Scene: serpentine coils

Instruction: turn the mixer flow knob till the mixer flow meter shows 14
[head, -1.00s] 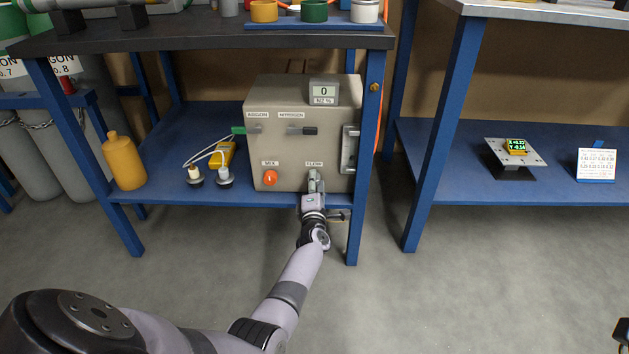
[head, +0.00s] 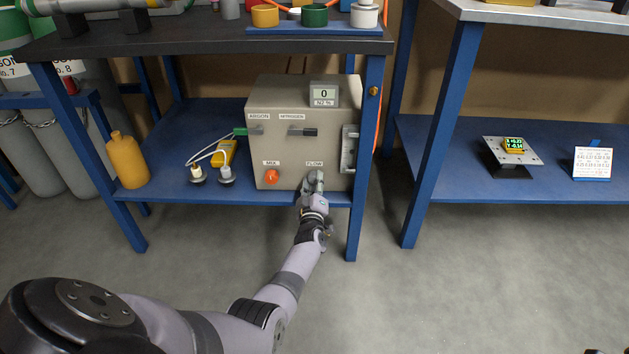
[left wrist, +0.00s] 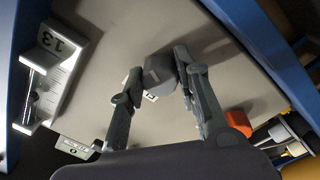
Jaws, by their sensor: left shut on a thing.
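The mixer (head: 285,155) is a beige box on the blue lower shelf. The grey flow knob (left wrist: 158,76) on its front sits between the two fingers of my left gripper (left wrist: 159,64), which is shut on it. In the head view, my left gripper (head: 315,182) covers most of the knob under the FLOW label. The flow meter (head: 349,149) is a scaled upright tube at the front's right side. In the left wrist view, the flow meter (left wrist: 52,75) shows the number 13, turned with the picture.
An orange MIX knob (head: 271,176) is left of the flow knob. Argon and nitrogen levers (head: 302,132) are above. A display (head: 324,94) on top reads 0. A yellow bottle (head: 127,159) stands on the shelf's left. A blue table leg (head: 365,180) is close on the right.

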